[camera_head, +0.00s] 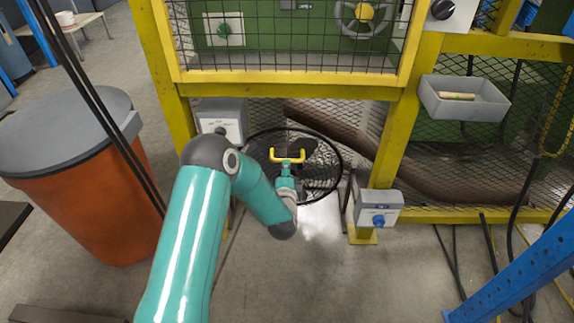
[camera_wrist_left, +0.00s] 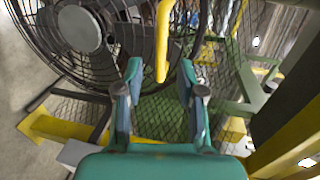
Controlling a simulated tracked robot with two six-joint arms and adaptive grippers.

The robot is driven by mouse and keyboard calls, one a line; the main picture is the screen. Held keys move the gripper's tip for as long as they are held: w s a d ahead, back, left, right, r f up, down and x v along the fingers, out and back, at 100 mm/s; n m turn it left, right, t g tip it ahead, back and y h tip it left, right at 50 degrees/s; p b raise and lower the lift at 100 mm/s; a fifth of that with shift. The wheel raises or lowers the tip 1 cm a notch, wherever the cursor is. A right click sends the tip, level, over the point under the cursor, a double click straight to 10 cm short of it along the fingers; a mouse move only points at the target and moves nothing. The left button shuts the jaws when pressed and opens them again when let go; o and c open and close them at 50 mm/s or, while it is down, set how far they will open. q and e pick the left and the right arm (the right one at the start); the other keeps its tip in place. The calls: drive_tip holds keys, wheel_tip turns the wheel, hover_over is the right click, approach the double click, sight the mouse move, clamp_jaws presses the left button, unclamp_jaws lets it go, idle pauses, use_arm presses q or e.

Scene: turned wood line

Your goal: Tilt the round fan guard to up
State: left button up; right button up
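The round fan guard (camera_head: 335,150) is a black wire cage low behind the yellow frame. It also shows at the upper left of the left wrist view (camera_wrist_left: 40,35), with a grey hub. A yellow U-shaped handle (camera_head: 287,161) is on its near side. My left gripper (camera_head: 288,168) is at this handle. In the left wrist view the fingers (camera_wrist_left: 160,72) are spread, and the yellow handle bar (camera_wrist_left: 162,40) reaches between their tips with gaps on both sides. No firm contact shows. My right gripper is not in view.
An orange bin with a grey lid (camera_head: 75,115) stands at the left. A yellow frame (camera_head: 290,84) with mesh is above the fan. Grey control boxes (camera_head: 378,200) flank it. A grey tray (camera_head: 464,104) hangs at the right. The concrete floor (camera_head: 330,280) in front is open.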

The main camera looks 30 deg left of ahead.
use_arm(q)
drive_tip(key=b+x, duration=0.1)
drive_tip(key=x, duration=0.5)
drive_tip(key=shift+w+a+f+b, duration=0.1)
drive_tip(key=shift+w+b, duration=0.05)
drive_tip(key=shift+b, duration=0.2)
clamp_jaws()
